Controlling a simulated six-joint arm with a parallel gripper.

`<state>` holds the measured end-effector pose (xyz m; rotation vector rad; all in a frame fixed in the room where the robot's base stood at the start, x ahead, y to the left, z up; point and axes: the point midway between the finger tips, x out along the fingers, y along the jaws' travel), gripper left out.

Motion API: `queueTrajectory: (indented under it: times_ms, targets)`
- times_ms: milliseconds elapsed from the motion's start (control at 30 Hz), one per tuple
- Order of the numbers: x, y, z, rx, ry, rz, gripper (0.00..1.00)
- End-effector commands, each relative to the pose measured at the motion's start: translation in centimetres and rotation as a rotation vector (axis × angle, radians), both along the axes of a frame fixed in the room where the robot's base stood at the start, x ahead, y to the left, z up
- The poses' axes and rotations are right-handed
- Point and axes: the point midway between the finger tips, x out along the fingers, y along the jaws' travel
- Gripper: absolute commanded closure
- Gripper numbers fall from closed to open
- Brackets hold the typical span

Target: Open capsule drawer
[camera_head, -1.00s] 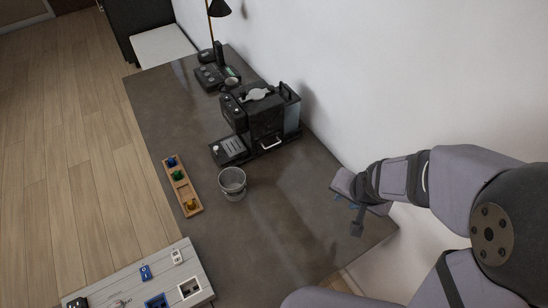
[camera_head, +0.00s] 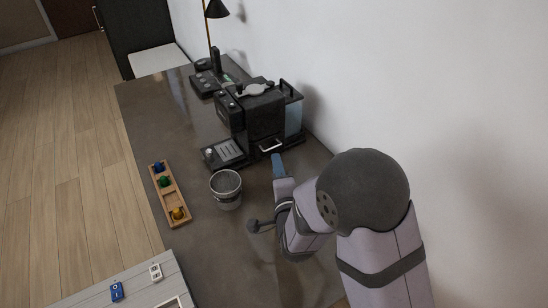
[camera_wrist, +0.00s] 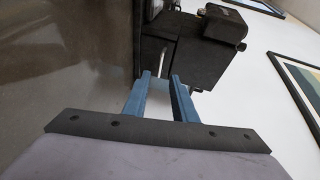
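The black coffee machine (camera_head: 258,118) stands on the dark counter. A pale bar handle (camera_head: 270,146), apparently the capsule drawer's, sits low on its near side. The handle also shows in the wrist view (camera_wrist: 161,62), just beyond the gap between my fingers. My gripper (camera_head: 277,158) has blue fingers and is just in front of the handle. In the wrist view my gripper (camera_wrist: 160,78) is open, with an empty gap between the fingertips. I cannot tell whether the fingertips touch the handle. The drawer looks shut.
A grey metal bucket (camera_head: 226,190) stands left of my arm. A wooden tray (camera_head: 169,193) with coloured capsules lies near the counter's left edge. A drip tray (camera_head: 222,153) juts from the machine. A black lamp (camera_head: 216,10) stands behind. The wall is close on the right.

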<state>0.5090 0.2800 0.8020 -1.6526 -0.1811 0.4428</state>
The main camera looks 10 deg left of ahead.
Motion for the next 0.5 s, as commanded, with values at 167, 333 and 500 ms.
queueTrajectory:
  times_ms: [167, 333, 500]
  targets:
    - [0.4, 0.1, 0.0, 0.001, -0.001, -0.001, 0.75]
    - [1.7, 0.6, -0.2, 0.0, -0.001, -0.002, 0.75]
    - [3.6, 1.4, -0.6, -0.001, -0.001, -0.001, 0.75]
